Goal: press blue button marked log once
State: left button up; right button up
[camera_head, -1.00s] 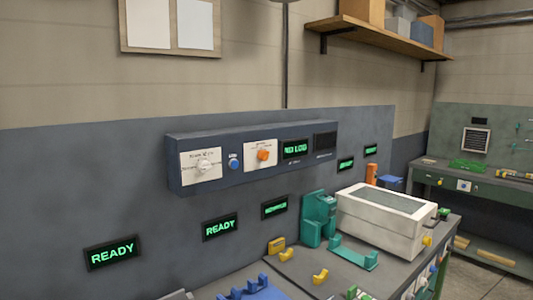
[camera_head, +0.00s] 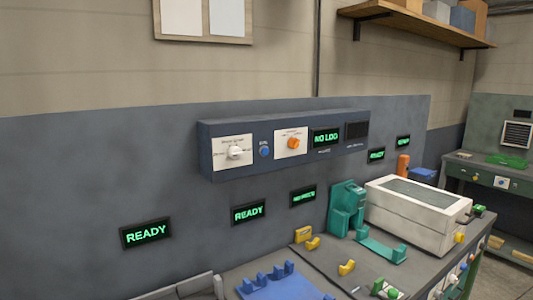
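A dark blue-grey control box (camera_head: 215,168) is fixed to the wall panel in the middle of the view. On its front, a small blue button (camera_head: 264,152) sits between a white plate with a white knob (camera_head: 236,151) and a white plate with an orange knob (camera_head: 293,143). Tiny lettering shows above the blue button, too small to read. A display (camera_head: 326,137) to the right on the box reads "NO LOG" in green. Neither of my grippers shows in the view.
Wall displays read READY (camera_head: 146,232) and READY (camera_head: 248,213). Below stands a bench with a blue rack (camera_head: 285,289), a teal fixture (camera_head: 346,208), yellow holders (camera_head: 347,268) and a white case (camera_head: 417,226). A shelf (camera_head: 420,27) hangs upper right.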

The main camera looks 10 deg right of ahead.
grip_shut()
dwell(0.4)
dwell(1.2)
